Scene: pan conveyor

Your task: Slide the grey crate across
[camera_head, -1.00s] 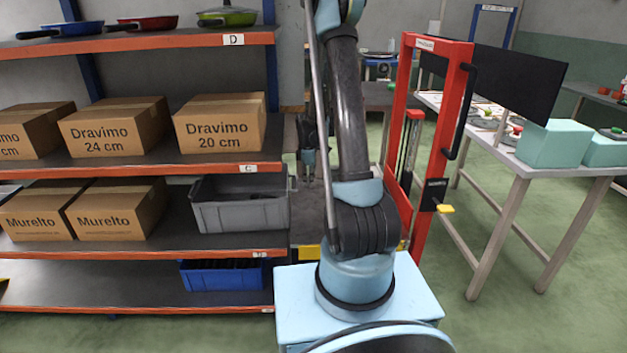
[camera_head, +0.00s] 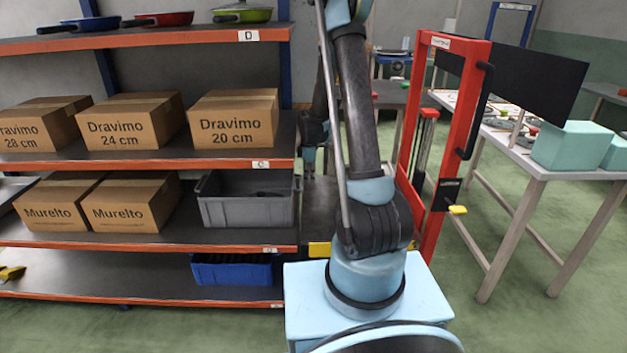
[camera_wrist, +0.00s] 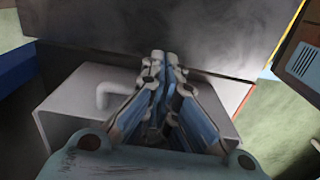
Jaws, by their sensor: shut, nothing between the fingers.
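The grey crate (camera_head: 247,210) is an open-topped bin on the shelf level below the Dravimo boxes, at the right end of that shelf. It stands upright, with dark contents or a dark inside showing at its top. My gripper (camera_head: 309,168) hangs, pointing down, just right of the crate past the shelf's end. In the wrist view my gripper (camera_wrist: 165,58) has its fingers together with nothing between them. A dark grey surface lies beyond the fingertips there; I cannot tell if it is the crate or if they touch it.
Murelto boxes (camera_head: 130,206) stand left of the crate with a small gap between. Dravimo boxes (camera_head: 235,119) fill the shelf above; a blue crate (camera_head: 232,271) sits below. A red frame (camera_head: 440,150) and a table (camera_head: 535,165) stand to the right. Green floor lies open between.

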